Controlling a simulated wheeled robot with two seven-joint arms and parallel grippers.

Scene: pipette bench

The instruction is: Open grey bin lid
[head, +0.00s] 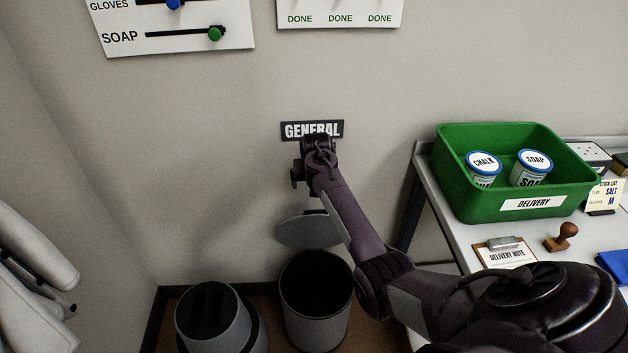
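The grey bin (315,318) stands on the floor by the wall, under the "GENERAL" sign (290,130). Its mouth is uncovered and the inside is dark. Its grey lid (295,232) is raised behind the mouth, leaning back near the wall; my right arm covers part of its right side. My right arm comes in from the lower right. My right gripper (308,150) is above the lid, in front of the sign and covering its lower edge. Its fingers are too dark and foreshortened to read. My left gripper is out of view.
Another grey round container (210,325) with a dark top stands left of the bin. At right, a bench (445,212) holds a green delivery crate (470,196) with two tubs, a clipboard (505,254) and a stamp (562,238). The wall left of the sign is clear.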

